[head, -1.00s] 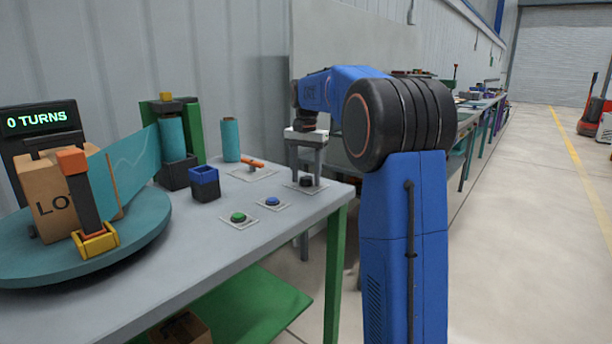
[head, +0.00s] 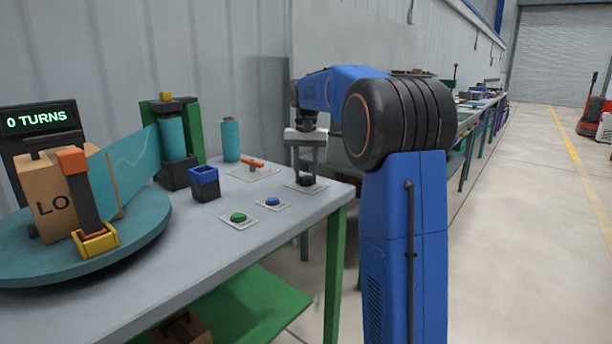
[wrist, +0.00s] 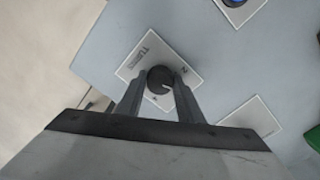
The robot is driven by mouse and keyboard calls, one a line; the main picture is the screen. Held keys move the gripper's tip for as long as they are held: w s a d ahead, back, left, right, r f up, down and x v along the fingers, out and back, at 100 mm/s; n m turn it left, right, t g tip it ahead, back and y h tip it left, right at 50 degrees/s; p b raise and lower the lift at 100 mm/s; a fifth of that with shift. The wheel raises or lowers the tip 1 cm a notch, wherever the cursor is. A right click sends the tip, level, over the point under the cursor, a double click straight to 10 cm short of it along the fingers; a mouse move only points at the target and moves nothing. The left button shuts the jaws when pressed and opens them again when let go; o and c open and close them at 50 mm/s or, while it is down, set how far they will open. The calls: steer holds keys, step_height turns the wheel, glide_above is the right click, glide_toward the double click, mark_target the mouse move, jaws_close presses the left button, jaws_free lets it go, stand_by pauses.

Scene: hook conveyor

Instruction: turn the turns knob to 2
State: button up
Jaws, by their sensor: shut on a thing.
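The turns knob is a small dark round knob (head: 306,182) on a pale plate at the table's right end. The wrist view shows the knob (wrist: 159,77) from above, with a short light mark toward its lower right. Its plate (wrist: 137,66) carries lettering and a 2 at the upper right of the knob. My gripper (wrist: 159,84) points down with a finger on each side of the knob and is shut on it. In the head view my gripper (head: 306,178) stands upright over the plate. The display (head: 38,119) reads 0 TURNS.
A green button (head: 238,217) and a blue button (head: 272,202) sit to the left of the knob. An orange lever (head: 252,162) and a teal roll (head: 230,139) stand behind. A turntable (head: 130,245) with a carton (head: 50,200) is at the left.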

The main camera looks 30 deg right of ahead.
mark_target(306, 177)
steer(key=n, duration=0.4)
steer(key=shift+n, duration=2.2)
steer(key=o, duration=1.1)
steer(key=shift+c, duration=0.2)
step_height(306, 177, up, 17)
steer(key=shift+r, duration=0.2)
